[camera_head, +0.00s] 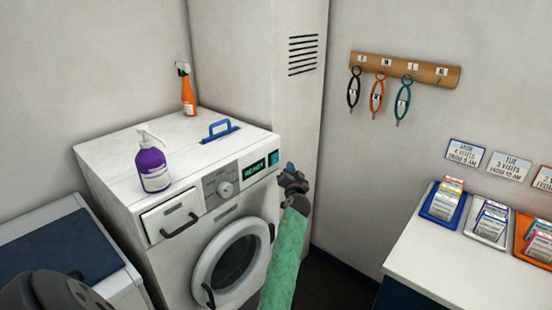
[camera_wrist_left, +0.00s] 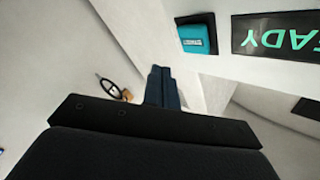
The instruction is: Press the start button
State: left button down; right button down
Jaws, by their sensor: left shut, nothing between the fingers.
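The washing machine (camera_head: 190,235) is white, with a front panel along its top edge. The start button looks to be the small teal square (camera_head: 273,158) at the right end of that panel, beside the display reading READY (camera_head: 252,170). In the left wrist view the teal button (camera_wrist_left: 197,36) is beside the display (camera_wrist_left: 275,33). My left gripper (camera_head: 291,172) is shut and empty, just right of the button and in front of the panel's right end. Its closed fingers (camera_wrist_left: 158,85) appear below and left of the button in the wrist view, apart from it. My right gripper is not in view.
A purple pump bottle (camera_head: 152,168), an orange spray bottle (camera_head: 187,92) and a blue handle (camera_head: 219,130) are on the machine top. A counter (camera_head: 445,260) with several card trays is at right. Rings hang from a wooden rack (camera_head: 435,73). A tall cabinet (camera_head: 262,60) stands behind.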

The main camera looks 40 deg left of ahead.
aim_at(278, 158)
pick_arm(q)
jog(key=shift+w+a, duration=0.15)
jog(key=shift+a, duration=1.8)
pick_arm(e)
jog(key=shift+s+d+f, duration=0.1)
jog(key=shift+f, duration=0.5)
pick_arm(q)
jog(key=shift+a, duration=0.2)
jog(key=shift+a, duration=0.25)
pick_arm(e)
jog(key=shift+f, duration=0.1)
pick_arm(q)
jog(key=shift+a, duration=0.5)
dwell(0.7)
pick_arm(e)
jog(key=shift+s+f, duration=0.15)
pick_arm(q)
jog(key=shift+d+b, duration=0.45)
jog(key=shift+d, duration=0.45)
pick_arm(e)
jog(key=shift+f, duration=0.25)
